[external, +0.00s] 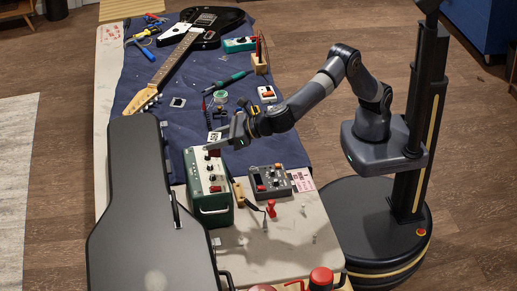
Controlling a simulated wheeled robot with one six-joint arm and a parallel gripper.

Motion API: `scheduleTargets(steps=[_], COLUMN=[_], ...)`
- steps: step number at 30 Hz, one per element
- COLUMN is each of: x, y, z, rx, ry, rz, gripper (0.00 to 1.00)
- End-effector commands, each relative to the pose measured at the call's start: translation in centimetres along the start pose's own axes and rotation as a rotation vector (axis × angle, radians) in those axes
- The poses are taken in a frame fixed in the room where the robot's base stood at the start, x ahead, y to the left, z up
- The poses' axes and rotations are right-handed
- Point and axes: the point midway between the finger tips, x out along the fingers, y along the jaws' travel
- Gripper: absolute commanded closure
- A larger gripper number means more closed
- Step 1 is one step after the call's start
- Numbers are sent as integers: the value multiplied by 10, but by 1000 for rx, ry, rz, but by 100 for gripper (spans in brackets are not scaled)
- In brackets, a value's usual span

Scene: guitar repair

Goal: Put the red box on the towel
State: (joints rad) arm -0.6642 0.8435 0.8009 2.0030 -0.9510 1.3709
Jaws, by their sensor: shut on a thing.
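The blue towel (185,85) is spread over the far and middle parts of the workbench, with several things on it. My gripper (212,148) reaches in from the right, pointing left, over the far end of the green amplifier box. It is shut on a small red thing (213,153) at its fingertips, which looks like the red box. The thing is mostly hidden and too small to make out clearly. I cannot tell whether it touches the amplifier box below.
The green amplifier box (208,190) stands beside a grey mixer (268,181). A black guitar case (140,210) lies along the left. A guitar (175,60), a green box (240,45) and tools lie on the towel. The towel's left middle is fairly clear.

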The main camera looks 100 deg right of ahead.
Motion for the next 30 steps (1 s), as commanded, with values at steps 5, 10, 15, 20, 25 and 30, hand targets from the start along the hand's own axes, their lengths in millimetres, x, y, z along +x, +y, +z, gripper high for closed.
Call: scheduleTargets(steps=[5,10,15,20,25,30], x=[40,63,73,74,73,81], y=[-94,-183,-259,-308,-346,-357], z=[16,24,26,26,24,2], rx=[54,105,146,175,196,196], ry=[-1,-1,-1,-1,-1,4], rz=[-131,-251,-352,-418,-469,-486], gripper=[83,83,83,83,83,83])
